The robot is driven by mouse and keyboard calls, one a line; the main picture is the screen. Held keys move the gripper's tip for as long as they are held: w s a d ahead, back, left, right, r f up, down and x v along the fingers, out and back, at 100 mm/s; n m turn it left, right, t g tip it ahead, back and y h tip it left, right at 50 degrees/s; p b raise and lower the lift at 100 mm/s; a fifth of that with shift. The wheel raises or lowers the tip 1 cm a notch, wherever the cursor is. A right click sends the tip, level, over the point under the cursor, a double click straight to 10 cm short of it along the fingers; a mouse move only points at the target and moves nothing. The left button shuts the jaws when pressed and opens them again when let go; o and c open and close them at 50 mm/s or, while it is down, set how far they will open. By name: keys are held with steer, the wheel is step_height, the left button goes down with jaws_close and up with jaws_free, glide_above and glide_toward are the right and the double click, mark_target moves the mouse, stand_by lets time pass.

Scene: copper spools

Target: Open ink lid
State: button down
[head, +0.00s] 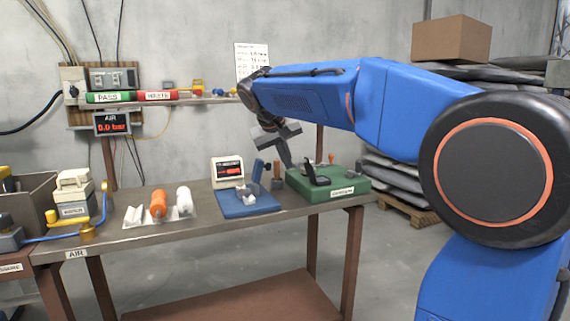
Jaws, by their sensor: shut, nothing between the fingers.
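A green block (348,184) with a white label on its front sits at the right part of the metal workbench. On it is a black ink container (321,181), with a dark piece (309,169) that looks like its lid standing up, tilted, at its left side. My gripper (290,165) is shut and empty, pointing down just left of and close to this dark piece. Whether they touch cannot be told. My blue arm reaches in from the right.
The workbench (145,235) front edge is clear.

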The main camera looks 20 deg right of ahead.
steer(key=shift+d+r, duration=0.5)
steer(key=shift+r, duration=0.15)
steer(key=shift+r, duration=0.15)
steer(key=shift+r, duration=0.65)
steer(key=shift+a, duration=0.1)
